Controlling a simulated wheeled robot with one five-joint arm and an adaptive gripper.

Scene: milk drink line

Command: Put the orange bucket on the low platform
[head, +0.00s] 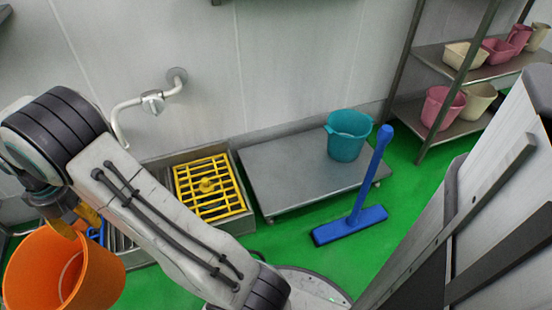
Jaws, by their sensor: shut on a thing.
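The orange bucket (98,277) hangs at the lower left in the head view, its open top facing up and slightly tilted. My gripper (72,222) is at the bucket's far rim and is shut on it. The fingertips are partly hidden by the arm and the rim. The low platform (275,180) is a grey metal slab near the wall, to the right of the bucket and apart from it. A teal bucket (347,140) stands on its right end. The platform's left and middle parts are bare.
A blue squeegee (352,224) stands upright on the green floor before the platform. A yellow grate (208,187) sits in a floor basin left of the platform. A wall tap (152,101) juts out above. A metal rack (440,52) with pink and cream containers stands at right.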

